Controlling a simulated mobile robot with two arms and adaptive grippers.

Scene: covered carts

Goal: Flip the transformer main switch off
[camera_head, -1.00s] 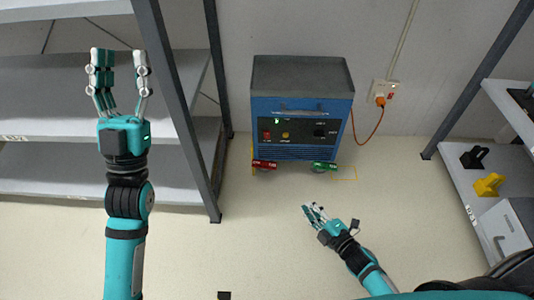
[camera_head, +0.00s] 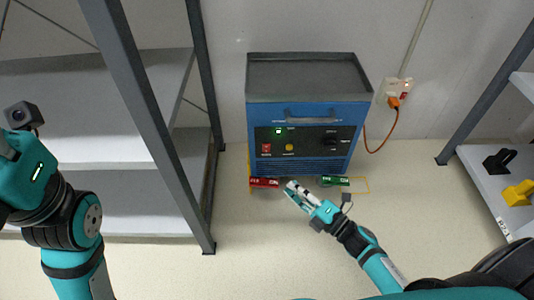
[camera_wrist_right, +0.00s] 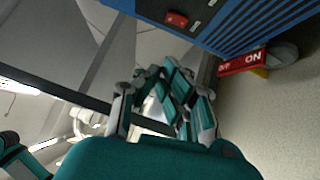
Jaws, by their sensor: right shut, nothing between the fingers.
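The transformer is a blue cart-like box (camera_head: 309,112) with a grey tray top, standing on the floor by the wall. Its black front panel carries a red main switch (camera_head: 266,148) at the left, a yellow knob (camera_head: 289,148) and a lit green light (camera_head: 279,131). The red switch also shows in the right wrist view (camera_wrist_right: 177,19). My right gripper (camera_head: 290,191) is shut and empty, low in front of the box and below the panel, apart from the switch. My left arm is at the left edge of the head view; its fingers are out of frame.
An orange cord (camera_head: 377,142) runs to a wall outlet (camera_head: 397,90). Grey shelving (camera_head: 165,120) stands left; a shelf (camera_head: 487,185) with black and yellow items stands right.

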